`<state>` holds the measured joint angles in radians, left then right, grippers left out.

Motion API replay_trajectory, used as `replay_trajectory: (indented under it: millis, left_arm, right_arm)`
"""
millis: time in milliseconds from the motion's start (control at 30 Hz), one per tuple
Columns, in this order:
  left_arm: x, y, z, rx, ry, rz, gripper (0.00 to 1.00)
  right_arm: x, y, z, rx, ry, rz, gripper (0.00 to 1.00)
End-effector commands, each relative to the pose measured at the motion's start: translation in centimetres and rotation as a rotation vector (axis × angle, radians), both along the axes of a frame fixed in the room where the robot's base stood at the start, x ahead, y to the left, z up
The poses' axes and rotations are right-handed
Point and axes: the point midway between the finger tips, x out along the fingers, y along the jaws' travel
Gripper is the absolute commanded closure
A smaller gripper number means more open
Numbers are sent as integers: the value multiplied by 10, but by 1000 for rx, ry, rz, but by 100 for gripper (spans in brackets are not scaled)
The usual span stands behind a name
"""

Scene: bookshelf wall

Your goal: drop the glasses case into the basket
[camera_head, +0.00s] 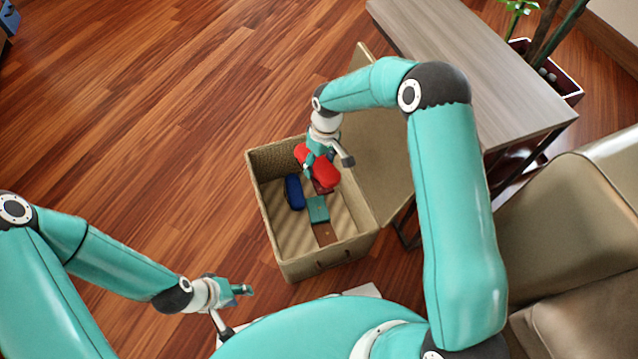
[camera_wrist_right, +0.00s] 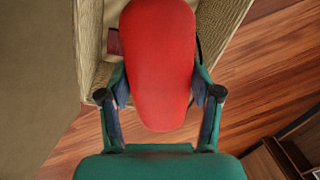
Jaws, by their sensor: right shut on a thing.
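A red glasses case (camera_head: 321,172) is held by my right gripper (camera_head: 317,162) over the open basket. It fills the middle of the right wrist view (camera_wrist_right: 160,65), with a finger of my right gripper (camera_wrist_right: 160,95) on each side of it. The tan basket (camera_head: 265,215) stands on the floor with its lid tilted open to the right. A dark blue case (camera_head: 294,192) and a teal item (camera_head: 317,209) lie inside it. My left gripper (camera_head: 240,290) is at the lower left, empty, away from the basket; its finger gap is too small to judge.
A grey wooden table (camera_head: 470,60) stands at the upper right, close to the basket's raised lid (camera_head: 375,150). A beige sofa (camera_head: 575,220) is at the right. A potted plant (camera_head: 545,70) is beyond the table.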

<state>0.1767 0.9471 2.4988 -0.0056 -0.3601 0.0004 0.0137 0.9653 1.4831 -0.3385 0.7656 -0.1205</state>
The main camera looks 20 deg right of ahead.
Motion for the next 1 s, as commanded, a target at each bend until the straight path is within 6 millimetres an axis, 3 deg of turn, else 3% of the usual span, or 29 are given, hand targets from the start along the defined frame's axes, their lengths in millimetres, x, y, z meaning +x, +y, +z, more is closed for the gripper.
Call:
replay_trajectory:
  millis: [33,200,533,1000]
  left_arm:
    - [0,0,-28,0,0,0,60]
    - [0,0,-54,0,-1,0,60]
    - [0,0,-68,0,-1,0,60]
    - [0,0,-99,0,0,0,60]
  right_arm:
    - [5,3,-24,0,-3,18,73]
    - [12,9,-40,0,-2,65,73]
    - [15,11,-53,-1,0,87,73]
    - [15,11,-99,-1,0,85,73]
